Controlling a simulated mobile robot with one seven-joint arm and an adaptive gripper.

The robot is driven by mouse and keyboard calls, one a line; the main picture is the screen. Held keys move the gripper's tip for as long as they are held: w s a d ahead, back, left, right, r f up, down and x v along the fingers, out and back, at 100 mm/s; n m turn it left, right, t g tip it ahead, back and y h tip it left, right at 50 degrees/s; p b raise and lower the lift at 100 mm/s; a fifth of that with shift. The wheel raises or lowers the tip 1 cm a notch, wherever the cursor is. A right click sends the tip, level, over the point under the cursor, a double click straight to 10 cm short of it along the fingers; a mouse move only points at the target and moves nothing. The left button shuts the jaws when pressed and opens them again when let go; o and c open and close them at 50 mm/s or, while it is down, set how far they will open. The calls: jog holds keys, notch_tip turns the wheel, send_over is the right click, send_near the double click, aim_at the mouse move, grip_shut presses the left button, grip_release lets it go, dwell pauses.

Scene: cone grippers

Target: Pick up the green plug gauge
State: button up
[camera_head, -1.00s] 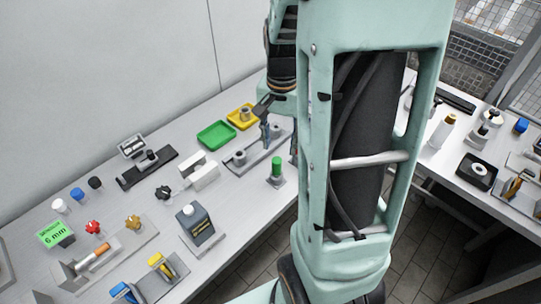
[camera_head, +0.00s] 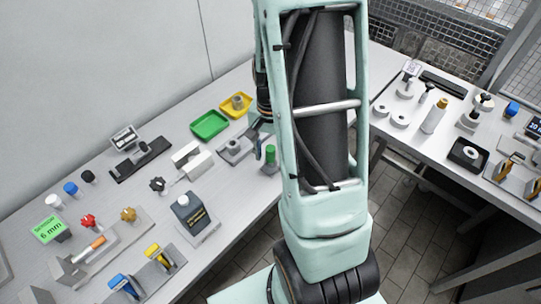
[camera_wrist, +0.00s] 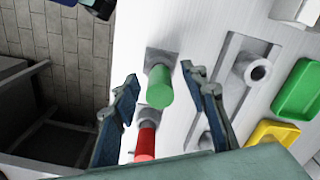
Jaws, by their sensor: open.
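The green plug gauge (camera_head: 271,153) stands upright on a small grey base on the left bench, just left of my arm in the head view. In the wrist view its green cylinder (camera_wrist: 160,90) lies between my two open fingers, with visible gaps on both sides. My gripper (camera_wrist: 160,80) is open and empty, its blue-grey fingers pointing towards the gauge. In the head view the gripper is mostly hidden behind my arm, close to the gauge. A red cylinder (camera_wrist: 146,145) shows near the green one in the wrist view.
A grey fixture plate with a round boss (camera_wrist: 256,71) lies beside the gauge. A green tray (camera_head: 210,124) and a yellow tray (camera_head: 229,107) stand behind it. The bench edge is close.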

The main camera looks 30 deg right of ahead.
grip_shut()
